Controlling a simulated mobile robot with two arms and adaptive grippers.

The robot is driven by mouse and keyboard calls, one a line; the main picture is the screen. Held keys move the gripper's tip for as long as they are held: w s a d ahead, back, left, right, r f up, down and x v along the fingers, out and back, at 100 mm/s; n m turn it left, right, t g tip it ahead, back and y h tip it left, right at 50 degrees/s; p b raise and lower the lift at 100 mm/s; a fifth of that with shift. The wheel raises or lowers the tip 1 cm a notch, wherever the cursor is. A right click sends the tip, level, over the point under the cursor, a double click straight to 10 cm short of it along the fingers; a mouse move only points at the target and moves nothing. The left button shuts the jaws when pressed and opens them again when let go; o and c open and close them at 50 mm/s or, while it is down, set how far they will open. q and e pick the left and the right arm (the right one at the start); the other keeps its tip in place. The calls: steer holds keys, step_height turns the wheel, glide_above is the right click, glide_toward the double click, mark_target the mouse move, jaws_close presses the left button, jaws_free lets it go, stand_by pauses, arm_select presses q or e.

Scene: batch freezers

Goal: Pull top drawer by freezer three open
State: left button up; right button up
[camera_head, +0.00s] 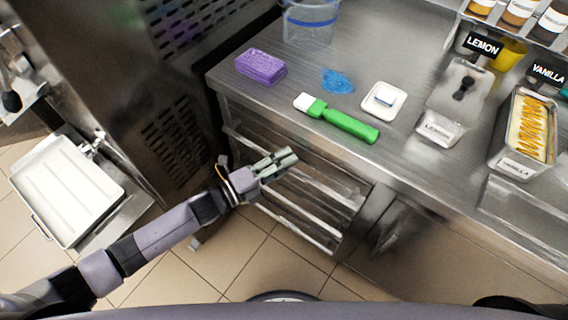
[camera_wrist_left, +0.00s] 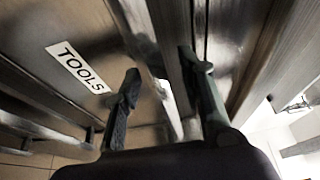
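A stack of metal drawers with long bar handles (camera_head: 318,205) sits under the steel counter, beside a tall dark machine (camera_head: 140,80). My left gripper (camera_head: 278,164) is in front of the upper part of this stack and partly covers the top drawer. In the left wrist view a front carries a white "TOOLS" label (camera_wrist_left: 80,67). There the two fingers of the left gripper (camera_wrist_left: 160,85) are apart, with a metal bar (camera_wrist_left: 160,35) running between them beyond the tips. I cannot tell whether they touch it. No drawer looks clearly pulled out. My right gripper is not in view.
On the counter (camera_head: 395,80) lie a purple sponge (camera_head: 261,67), a blue cloth (camera_head: 337,81), a green-handled brush (camera_head: 345,123) and a white dish (camera_head: 384,99). Lemon (camera_head: 455,100) and vanilla (camera_head: 524,135) tubs stand right.

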arm_select(q)
steer(key=shift+c, duration=0.4)
jaws_close()
stand_by(0.5)
